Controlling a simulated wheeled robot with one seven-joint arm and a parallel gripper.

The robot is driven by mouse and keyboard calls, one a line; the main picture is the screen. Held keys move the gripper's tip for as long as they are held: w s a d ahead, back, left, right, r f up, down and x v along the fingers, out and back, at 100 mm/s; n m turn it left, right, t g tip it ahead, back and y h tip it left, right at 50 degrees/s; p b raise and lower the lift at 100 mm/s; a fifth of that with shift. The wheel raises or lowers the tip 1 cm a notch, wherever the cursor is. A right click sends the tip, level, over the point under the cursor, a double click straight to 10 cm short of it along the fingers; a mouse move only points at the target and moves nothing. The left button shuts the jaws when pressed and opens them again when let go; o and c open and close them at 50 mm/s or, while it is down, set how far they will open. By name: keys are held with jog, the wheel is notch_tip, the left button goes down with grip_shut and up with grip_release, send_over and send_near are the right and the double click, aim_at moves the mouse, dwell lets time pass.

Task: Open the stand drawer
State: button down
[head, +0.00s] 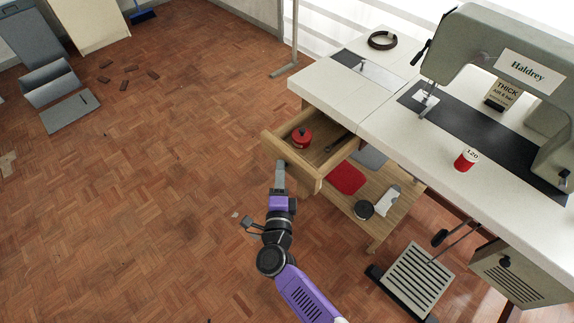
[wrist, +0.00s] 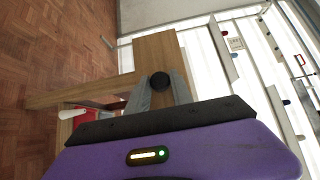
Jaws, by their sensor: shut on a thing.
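The stand drawer (head: 313,176) is a light wooden drawer under the white table, pulled out with its inside showing. A red round thing (head: 301,137) and a small dark thing lie in it. My gripper (head: 281,163) is at the drawer's front in the head view. In the wrist view my gripper (wrist: 161,88) has its two grey fingers closed on the round black knob (wrist: 160,81) of the wooden drawer front (wrist: 157,52). The knob is hidden in the head view.
The white table (head: 340,95) carries a sewing machine (head: 500,50) and a red spool (head: 465,160). A wooden shelf (head: 378,222) below holds a red cloth and a dark round thing. A foot pedal (head: 420,278) stands at right.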

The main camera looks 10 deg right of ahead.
dwell(0.3)
jog(key=c, duration=1.1)
grip_release()
jog(key=shift+c, duration=0.2)
jog(key=s+a, duration=0.1)
jog(key=s, duration=0.7)
jog(key=shift+a+p, duration=0.15)
jog(key=shift+p, duration=0.25)
jog(key=shift+w, duration=0.1)
